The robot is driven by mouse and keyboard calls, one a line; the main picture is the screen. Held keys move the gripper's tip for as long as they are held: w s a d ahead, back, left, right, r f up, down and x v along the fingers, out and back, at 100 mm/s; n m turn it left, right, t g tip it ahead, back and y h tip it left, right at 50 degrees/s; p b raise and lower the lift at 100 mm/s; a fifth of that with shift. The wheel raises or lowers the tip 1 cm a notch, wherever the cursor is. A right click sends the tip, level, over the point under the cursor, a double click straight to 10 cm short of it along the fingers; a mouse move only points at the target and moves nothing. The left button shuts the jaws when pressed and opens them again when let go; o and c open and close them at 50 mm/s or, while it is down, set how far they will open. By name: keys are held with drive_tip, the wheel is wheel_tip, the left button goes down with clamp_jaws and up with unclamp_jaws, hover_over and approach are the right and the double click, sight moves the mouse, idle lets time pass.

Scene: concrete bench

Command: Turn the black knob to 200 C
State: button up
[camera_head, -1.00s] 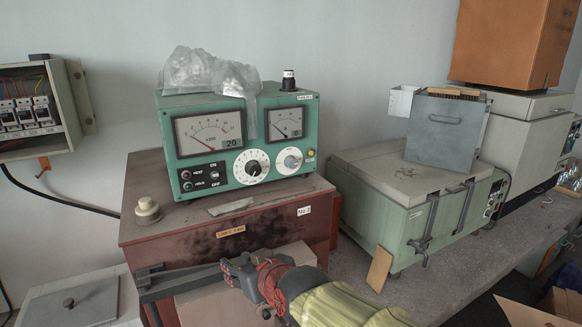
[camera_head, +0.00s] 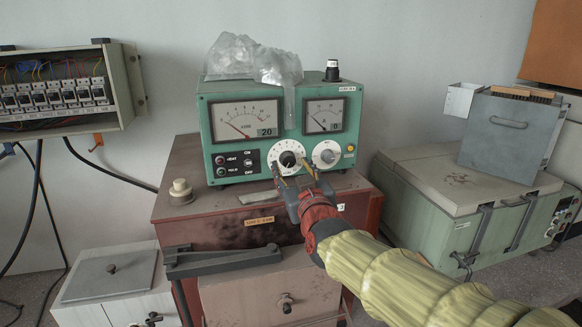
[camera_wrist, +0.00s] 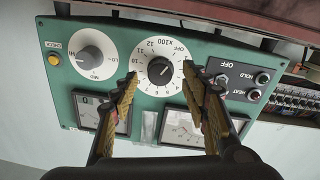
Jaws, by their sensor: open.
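The black knob (camera_head: 287,159) sits in the middle of a round white numbered dial on the green control box (camera_head: 340,177). In the wrist view the black knob (camera_wrist: 160,70) appears upside down, with OFF, x100 and numbers printed around it. I cannot tell its pointer setting for sure. My gripper (camera_head: 292,172) is in front of the dial in the head view. In the wrist view my gripper (camera_wrist: 160,76) is open, its two fingers on either side of the knob with gaps visible. Contact with the panel cannot be told.
A grey knob (camera_wrist: 92,59) is beside the dial. Switches (camera_wrist: 240,87) are on its other side. The box stands on a red-brown cabinet (camera_head: 215,222) with a cream knob-like object (camera_head: 181,192). A plastic bag (camera_head: 255,60) lies on top. A green chest (camera_head: 425,205) stands right.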

sight(288, 160)
drive_tip(key=shift+x, duration=1.2)
drive_tip(key=shift+c, duration=1)
drive_tip(key=c, duration=1)
drive_tip(key=shift+o, duration=0.2)
drive_tip(key=shift+m+b, duration=0.3)
drive_tip(key=shift+b, duration=0.15)
drive_tip(key=m+b, duration=0.4)
drive_tip(key=shift+a+f+m, duration=0.1)
drive_tip(key=shift+m, duration=0.2)
drive_tip(key=shift+m+g+b, duration=0.3)
drive_tip(key=shift+m+b, duration=1.25)
drive_tip(key=shift+m, duration=0.65)
